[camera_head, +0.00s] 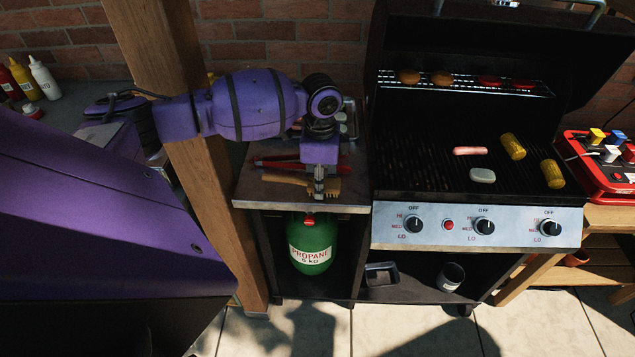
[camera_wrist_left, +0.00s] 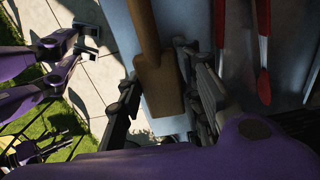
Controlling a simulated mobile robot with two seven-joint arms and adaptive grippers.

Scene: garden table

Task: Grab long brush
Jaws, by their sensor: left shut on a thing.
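The long brush (camera_head: 285,179) has a pale wooden handle and lies at the front of the metal side shelf, left of the grill. My left gripper (camera_head: 320,187) reaches down over its right end, by the bristle head. In the left wrist view the brush (camera_wrist_left: 148,30) runs between the two fingers of my left gripper (camera_wrist_left: 165,95), which is shut on it. The brush appears to be at shelf level; I cannot tell whether it touches the shelf. My right gripper (camera_wrist_left: 85,42) seems to show small at the upper left of the wrist view; its jaw state is unclear.
Red tongs (camera_head: 285,163) lie just behind the brush on the side shelf (camera_head: 245,195). A wooden post (camera_head: 180,90) stands left of it. The grill (camera_head: 470,200) with food is at the right. A green propane tank (camera_head: 312,243) stands below.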

